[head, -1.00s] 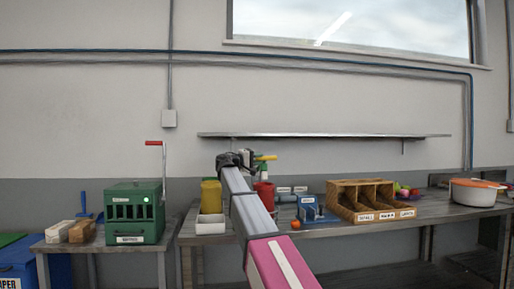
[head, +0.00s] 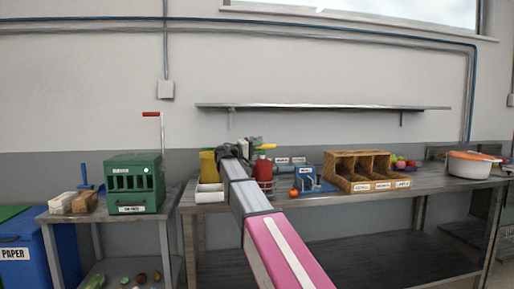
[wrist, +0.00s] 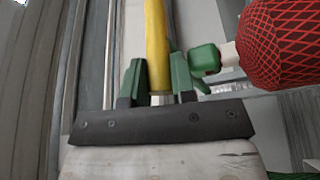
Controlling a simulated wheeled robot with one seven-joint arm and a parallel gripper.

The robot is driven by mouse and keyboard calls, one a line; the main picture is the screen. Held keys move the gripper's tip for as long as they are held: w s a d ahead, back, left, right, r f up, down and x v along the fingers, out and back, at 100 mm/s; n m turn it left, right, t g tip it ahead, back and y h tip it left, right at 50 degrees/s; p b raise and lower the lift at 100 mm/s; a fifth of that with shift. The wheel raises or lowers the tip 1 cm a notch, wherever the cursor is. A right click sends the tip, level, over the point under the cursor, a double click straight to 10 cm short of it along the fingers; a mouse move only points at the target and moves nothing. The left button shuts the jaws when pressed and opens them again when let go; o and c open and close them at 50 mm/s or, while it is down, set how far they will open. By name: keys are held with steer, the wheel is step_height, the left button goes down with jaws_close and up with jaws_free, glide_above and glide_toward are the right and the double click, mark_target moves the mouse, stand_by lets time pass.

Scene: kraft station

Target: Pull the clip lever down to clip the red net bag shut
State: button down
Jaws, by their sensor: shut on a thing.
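The yellow clip lever (wrist: 157,45) runs between the two green fingers of my gripper (wrist: 158,72) in the wrist view. My gripper is shut on it. A green clip part (wrist: 205,58) sits just right of the fingers, beside the red net bag (wrist: 280,45) at upper right. In the head view my gripper (head: 247,149) is above the workbench, with the yellow lever (head: 266,146) sticking out to its right. The red bag (head: 263,171) is just below and right of it. My arm hides part of the clip station.
A yellow container (head: 208,162) and a white bin (head: 209,194) stand left of my arm. To the right are a blue fixture (head: 306,177), an orange-red ball (head: 293,192) and a wooden sorter (head: 357,168). A wall shelf (head: 325,107) hangs above.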

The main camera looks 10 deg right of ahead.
steer(key=shift+f, duration=0.3)
steer(key=c, duration=1)
jaws_free()
steer(key=shift+o, duration=0.2)
steer(key=shift+a, duration=0.1)
steer(key=shift+s+a, duration=0.1)
steer(key=shift+a, duration=0.2)
steer(key=v, duration=1)
